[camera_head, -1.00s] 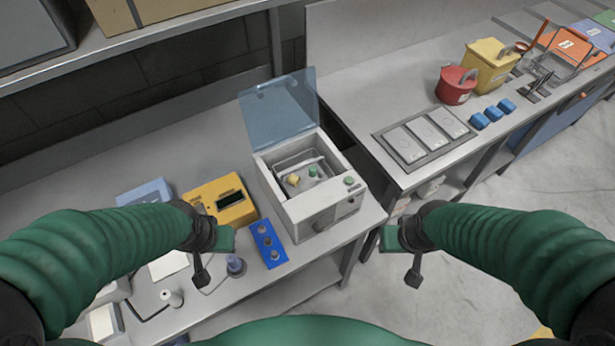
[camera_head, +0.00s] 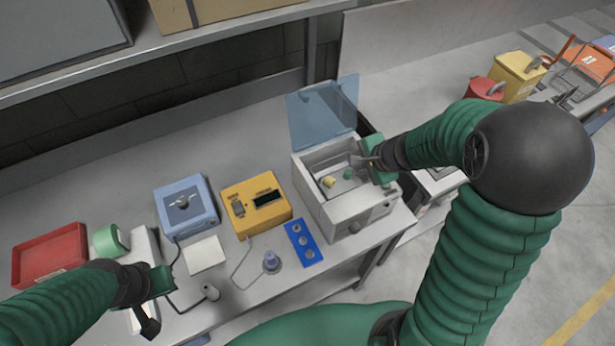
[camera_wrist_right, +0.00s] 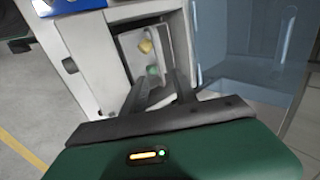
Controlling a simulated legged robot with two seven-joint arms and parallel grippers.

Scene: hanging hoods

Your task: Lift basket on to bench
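A white box-shaped machine (camera_head: 340,216) with its clear blue lid (camera_head: 322,112) raised stands on the grey bench (camera_head: 265,150). The basket sits down inside its open well and is partly hidden by my right gripper; a yellow piece (camera_head: 329,182) and a green piece (camera_head: 348,174) show in it. They also show in the right wrist view, the yellow piece (camera_wrist_right: 145,47) and the green piece (camera_wrist_right: 152,70). My right gripper (camera_head: 370,163) is over the well's right side; its fingers (camera_wrist_right: 159,76) are apart, with nothing seen held. My left gripper (camera_head: 158,282) is at the bench's front left, its fingers unclear.
Left of the machine are a yellow meter (camera_head: 256,206), a blue device (camera_head: 186,208), a blue strip with round holes (camera_head: 303,243), a green roll (camera_head: 110,240) and a red tray (camera_head: 48,255). A shelf (camera_head: 200,38) hangs above the back. Bare bench lies behind the devices.

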